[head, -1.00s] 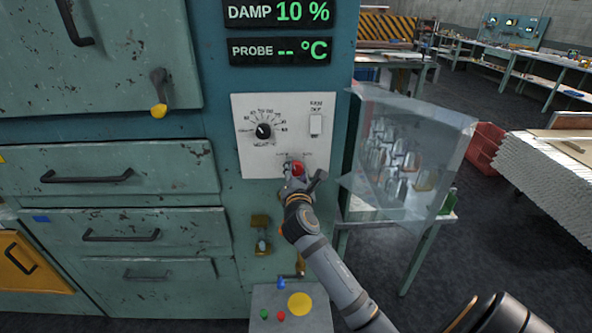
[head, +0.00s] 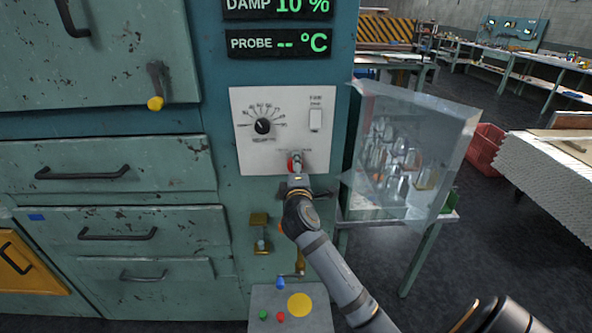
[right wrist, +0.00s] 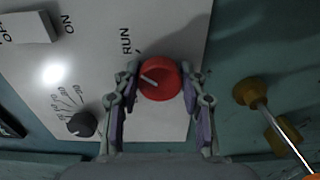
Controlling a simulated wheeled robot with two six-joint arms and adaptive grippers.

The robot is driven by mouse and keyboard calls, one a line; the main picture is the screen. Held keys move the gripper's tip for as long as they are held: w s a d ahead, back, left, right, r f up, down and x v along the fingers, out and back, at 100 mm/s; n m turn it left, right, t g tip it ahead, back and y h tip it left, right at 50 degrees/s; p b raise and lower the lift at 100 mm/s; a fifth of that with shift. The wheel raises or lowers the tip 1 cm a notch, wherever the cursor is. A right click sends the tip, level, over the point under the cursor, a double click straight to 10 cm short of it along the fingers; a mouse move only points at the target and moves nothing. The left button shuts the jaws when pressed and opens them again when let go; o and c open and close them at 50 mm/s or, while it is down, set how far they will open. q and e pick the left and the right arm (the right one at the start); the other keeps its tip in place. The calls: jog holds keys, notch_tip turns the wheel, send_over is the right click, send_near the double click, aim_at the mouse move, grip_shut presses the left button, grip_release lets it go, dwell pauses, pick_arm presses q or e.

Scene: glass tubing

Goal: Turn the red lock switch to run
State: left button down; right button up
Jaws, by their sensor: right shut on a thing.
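The red lock switch (right wrist: 162,80) is a round red knob with a white pointer mark on the pale control panel (head: 247,108). In the head view the knob (head: 292,163) shows at the panel's lower edge, mostly behind my gripper. My right gripper (right wrist: 160,72) is shut on the red knob, one finger on each side. In the right wrist view the white mark points left and a little up, short of the tick by the "RUN" label (right wrist: 127,40). The opposite label is hidden there.
A black dial (head: 263,126) and a white rocker switch (head: 315,120) share the panel. A brass fitting (head: 260,232) sits below, above a grey box (head: 265,320) with buttons. A clear glass-like case (head: 415,150) stands close at the right.

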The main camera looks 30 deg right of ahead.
jog(key=shift+m+b, duration=0.3)
jog(key=shift+m, duration=0.6)
jog(key=o, duration=1.2)
jog(key=shift+c, duration=0.2)
jog(key=v, duration=0.7)
jog(key=shift+s, duration=0.25)
